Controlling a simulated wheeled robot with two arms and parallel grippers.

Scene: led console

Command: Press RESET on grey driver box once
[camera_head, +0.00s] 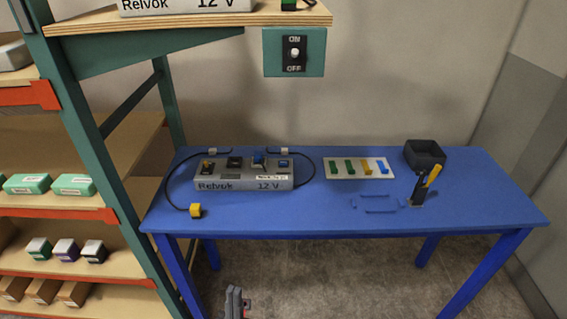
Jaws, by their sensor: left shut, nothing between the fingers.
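The grey driver box (217,186), marked "Relvok 12 V", sits on the left half of the blue table. My left gripper (235,296) is at the bottom edge, in front of and below the table, apart from the box, shut and empty. My right gripper is out of view.
A cable runs from the box to a yellow plug (196,211). A white plate (336,164) with green, yellow and blue pieces, a dark bin (425,154) and a holder with a yellow tool (432,174) stand right. An ON/OFF switch (294,53) hangs above. Shelving is left.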

